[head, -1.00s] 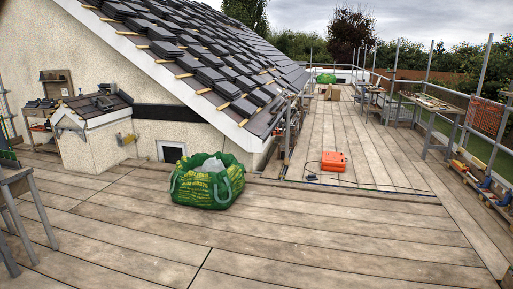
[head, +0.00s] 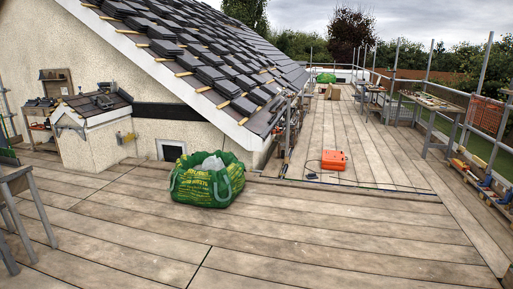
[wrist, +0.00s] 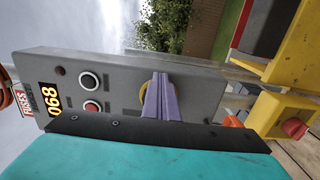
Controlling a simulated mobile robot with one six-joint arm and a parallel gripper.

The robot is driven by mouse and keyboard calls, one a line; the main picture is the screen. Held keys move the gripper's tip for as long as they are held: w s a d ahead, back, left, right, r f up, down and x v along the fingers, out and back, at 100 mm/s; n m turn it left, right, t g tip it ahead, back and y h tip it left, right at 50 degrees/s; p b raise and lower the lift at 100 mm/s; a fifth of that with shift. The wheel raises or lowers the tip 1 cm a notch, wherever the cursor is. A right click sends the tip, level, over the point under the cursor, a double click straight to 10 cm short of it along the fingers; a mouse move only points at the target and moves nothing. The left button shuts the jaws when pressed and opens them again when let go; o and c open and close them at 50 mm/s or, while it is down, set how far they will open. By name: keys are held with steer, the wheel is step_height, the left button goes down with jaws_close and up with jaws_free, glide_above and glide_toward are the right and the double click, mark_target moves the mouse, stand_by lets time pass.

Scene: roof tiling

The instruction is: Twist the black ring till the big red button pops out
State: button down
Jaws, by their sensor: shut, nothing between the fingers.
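In the wrist view a grey control panel (wrist: 125,85) lies tilted across the picture. My gripper (wrist: 160,80) shows as two purple fingers, shut with nothing between them, in front of the panel. Behind the fingers shows part of a yellow disc (wrist: 178,103); its middle is hidden by them, and I cannot tell whether the fingers touch it. I cannot make out a black ring or a big red button there. The head view shows neither the gripper nor a clear panel.
The panel has a lit number display (wrist: 48,100). A yellow box (wrist: 281,115) with a red knob (wrist: 295,129) is at the right. In the head view a green bag (head: 207,181) and an orange case (head: 334,160) stand on the deck, with open boards around them.

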steer(key=shift+w+f+b, duration=0.35)
steer(key=shift+f+b, duration=0.15)
steer(key=shift+b, duration=0.55)
steer(key=shift+s+a, duration=0.1)
steer(key=shift+s, duration=0.4)
stand_by(0.4)
steer(key=b+v, duration=0.2)
steer(key=v, duration=0.4)
stand_by(0.4)
steer(key=shift+s+n, duration=0.1)
steer(key=shift+n, duration=0.3)
steer(key=w+r+n+p, duration=0.3)
steer(key=r+n+p, duration=0.2)
steer(key=n+p, duration=0.6)
steer(key=shift+w+p, duration=0.35)
steer(key=shift+p, duration=0.15)
